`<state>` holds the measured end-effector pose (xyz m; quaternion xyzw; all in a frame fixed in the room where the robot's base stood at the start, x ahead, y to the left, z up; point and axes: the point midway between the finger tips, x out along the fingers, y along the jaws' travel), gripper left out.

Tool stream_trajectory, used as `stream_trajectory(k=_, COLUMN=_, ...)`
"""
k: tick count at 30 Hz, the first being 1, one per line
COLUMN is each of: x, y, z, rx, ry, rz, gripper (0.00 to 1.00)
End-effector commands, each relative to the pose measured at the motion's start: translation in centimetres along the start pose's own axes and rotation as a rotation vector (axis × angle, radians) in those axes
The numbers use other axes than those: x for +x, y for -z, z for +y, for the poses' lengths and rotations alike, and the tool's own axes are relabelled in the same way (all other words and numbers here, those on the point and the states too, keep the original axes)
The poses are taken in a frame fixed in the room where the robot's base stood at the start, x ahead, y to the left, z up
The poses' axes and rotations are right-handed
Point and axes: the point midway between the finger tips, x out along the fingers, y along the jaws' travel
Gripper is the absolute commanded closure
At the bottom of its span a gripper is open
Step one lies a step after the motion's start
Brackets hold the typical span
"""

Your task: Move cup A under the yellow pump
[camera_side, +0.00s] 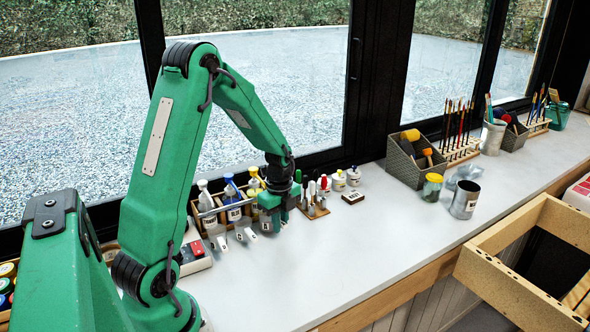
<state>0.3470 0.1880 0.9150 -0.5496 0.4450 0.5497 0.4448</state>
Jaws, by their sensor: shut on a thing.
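The yellow pump (254,175) tops a bottle at the right end of a wooden rack (194,212) by the window. My gripper (268,222) points down just in front of that bottle and partly covers it. It is shut on a small pale thing low at its fingertips, which seems to be cup A; its letter is too small to read. Bottles with a white pump (203,187) and a blue pump (230,182) stand to the left. Small white pieces (222,243) lie in front of these bottles; I cannot tell exactly what they are.
A small rack of coloured-topped tools (318,211) stands close right of my gripper, with white jars (338,182) behind. Further right are a grey box (405,168), a yellow-lidded jar (432,190) and a metal can (465,202). The front counter (330,265) is clear.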

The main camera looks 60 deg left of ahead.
Motion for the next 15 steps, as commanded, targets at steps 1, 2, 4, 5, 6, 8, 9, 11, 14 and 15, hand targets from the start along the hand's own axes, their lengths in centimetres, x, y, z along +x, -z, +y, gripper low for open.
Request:
stream_trajectory(k=1, x=0.01, y=0.00, z=-0.01, rx=0.000, ry=0.000, rz=0.000, gripper=1.00)
stream_trajectory(k=2, x=0.03, y=0.00, z=-0.01, rx=0.000, ry=0.000, rz=0.000, gripper=1.00)
stream_trajectory(k=4, x=0.08, y=0.00, z=-0.01, rx=0.000, ry=0.000, rz=0.000, gripper=1.00)
stream_trajectory(k=5, x=0.11, y=0.00, z=-0.01, rx=0.000, ry=0.000, rz=0.000, gripper=1.00)
stream_trajectory(k=6, x=0.16, y=0.00, z=0.00, rx=0.000, ry=0.000, rz=0.000, gripper=1.00)
stream_trajectory(k=8, x=0.24, y=0.00, z=0.00, rx=0.000, ry=0.000, rz=0.000, gripper=1.00)
stream_trajectory(k=9, x=0.30, y=0.00, z=0.00, rx=0.000, ry=0.000, rz=0.000, gripper=1.00)
stream_trajectory(k=11, x=0.39, y=0.00, z=0.00, rx=0.000, ry=-0.001, rz=0.000, gripper=1.00)
stream_trajectory(k=14, x=0.54, y=0.00, z=0.01, rx=0.000, ry=-0.001, rz=0.000, gripper=1.00)
stream_trajectory(k=15, x=0.60, y=0.00, z=0.01, rx=0.000, ry=-0.001, rz=0.000, gripper=1.00)
